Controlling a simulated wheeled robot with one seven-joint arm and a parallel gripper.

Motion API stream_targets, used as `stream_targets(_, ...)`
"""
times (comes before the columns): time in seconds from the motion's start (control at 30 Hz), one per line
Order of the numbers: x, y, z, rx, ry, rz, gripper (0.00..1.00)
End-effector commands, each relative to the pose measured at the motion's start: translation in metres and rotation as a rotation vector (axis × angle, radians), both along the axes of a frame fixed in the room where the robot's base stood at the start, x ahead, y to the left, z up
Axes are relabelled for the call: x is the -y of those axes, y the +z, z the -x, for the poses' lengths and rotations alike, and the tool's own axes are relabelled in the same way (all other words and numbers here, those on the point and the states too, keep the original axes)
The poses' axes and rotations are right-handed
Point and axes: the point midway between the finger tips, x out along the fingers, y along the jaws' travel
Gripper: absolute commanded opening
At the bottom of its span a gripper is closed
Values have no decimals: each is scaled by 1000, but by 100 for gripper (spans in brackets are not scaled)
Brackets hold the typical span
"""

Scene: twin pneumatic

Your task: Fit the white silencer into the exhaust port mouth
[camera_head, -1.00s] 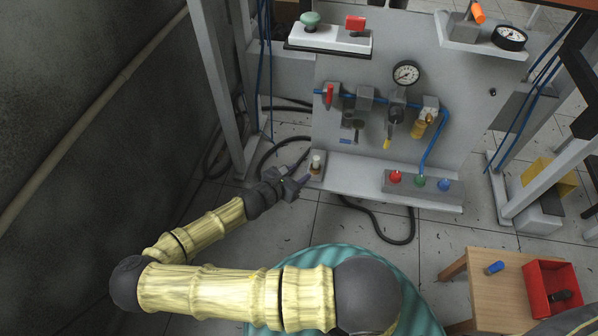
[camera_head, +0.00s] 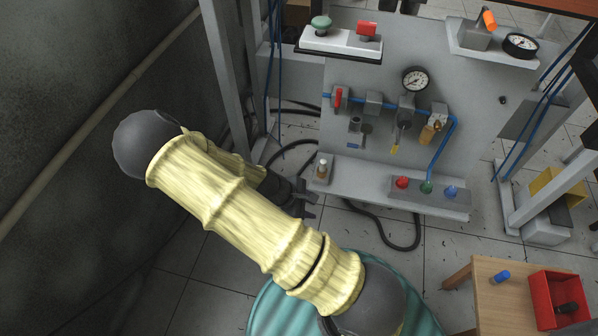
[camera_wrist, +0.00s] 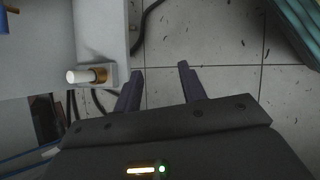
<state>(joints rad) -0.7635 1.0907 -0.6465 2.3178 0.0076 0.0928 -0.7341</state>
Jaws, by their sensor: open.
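The white silencer (camera_head: 323,162) stands upright on a brass-coloured part (camera_head: 321,173) at a small grey block on the left end of the panel's ledge. In the wrist view the white silencer (camera_wrist: 77,76) lies sideways in the picture, its brass part (camera_wrist: 99,75) against the grey block (camera_wrist: 111,75). I cannot tell how deep it sits, nor which opening is the exhaust port mouth. My gripper (camera_head: 312,205) is just below and left of the ledge, apart from the silencer. In the wrist view its two fingers (camera_wrist: 158,86) are spread with only floor between them.
The ledge (camera_head: 365,188) carries a block with red, green and blue buttons. The panel above holds a gauge (camera_head: 415,79), valves and blue tubing. A grey post (camera_head: 228,80) stands left, and black hoses lie on the floor. A stool (camera_head: 490,310) with a red bin stands lower right.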

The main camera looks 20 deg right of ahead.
Motion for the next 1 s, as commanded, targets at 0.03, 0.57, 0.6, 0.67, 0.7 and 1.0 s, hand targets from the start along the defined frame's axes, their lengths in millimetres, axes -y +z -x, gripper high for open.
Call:
stream_targets(0.03,-5,7,3,24,-68,-54,41)
stream_targets(0.57,-49,116,13,281,-647,-469,41)
stream_targets(0.6,-50,127,14,304,-682,-494,41)
stream_targets(0.67,-51,143,16,338,-733,-527,41)
stream_targets(0.7,-51,154,17,362,-767,-549,41)
stream_targets(1.0,-47,221,35,534,-958,-655,41)
